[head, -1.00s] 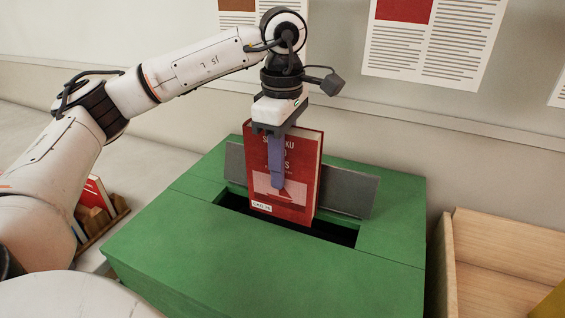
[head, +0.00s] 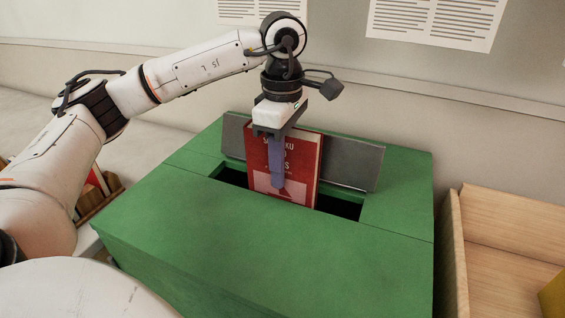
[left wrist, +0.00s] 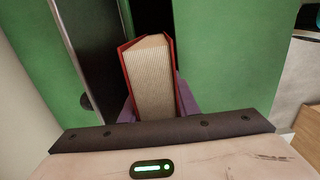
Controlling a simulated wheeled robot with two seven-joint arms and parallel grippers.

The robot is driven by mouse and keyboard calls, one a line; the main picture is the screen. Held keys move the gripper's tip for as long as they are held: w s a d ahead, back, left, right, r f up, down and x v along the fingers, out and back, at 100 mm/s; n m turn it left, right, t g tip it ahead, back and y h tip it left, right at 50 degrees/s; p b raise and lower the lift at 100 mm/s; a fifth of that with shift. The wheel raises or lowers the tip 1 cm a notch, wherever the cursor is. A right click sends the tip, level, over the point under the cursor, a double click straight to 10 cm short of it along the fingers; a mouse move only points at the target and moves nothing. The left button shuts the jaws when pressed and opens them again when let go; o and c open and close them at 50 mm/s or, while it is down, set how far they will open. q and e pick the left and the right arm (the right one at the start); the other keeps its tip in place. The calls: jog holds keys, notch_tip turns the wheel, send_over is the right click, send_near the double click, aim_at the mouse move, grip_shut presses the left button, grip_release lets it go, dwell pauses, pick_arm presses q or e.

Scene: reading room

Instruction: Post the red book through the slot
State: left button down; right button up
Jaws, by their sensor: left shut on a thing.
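The red book (head: 300,155) stands upright, its lower part inside the dark slot (head: 338,206) in the top of the green box (head: 290,245). Its lower edge is hidden in the slot. My left gripper (head: 278,180) points down and is shut on the book, with a purple finger across its front cover. In the left wrist view the book (left wrist: 155,85) shows its page edges between the purple fingers, with the dark slot beyond. A grey flap (head: 350,163) stands tilted behind the slot. My right gripper is not in view.
A wooden open bin (head: 505,245) stands to the right of the green box, with something yellow at its edge. A wooden rack with books (head: 97,187) is at the left behind my arm. Printed sheets (head: 435,22) hang on the wall.

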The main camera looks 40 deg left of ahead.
pick_arm(q)
jog(key=shift+f, duration=0.1)
jog(key=c, duration=1.3)
grip_release()
jog(key=shift+f, duration=0.1)
notch_tip(320, 180, up, 9)
jog(key=shift+r+p, duration=0.15)
jog(key=shift+p, duration=0.65)
jog(key=shift+r, duration=0.6)
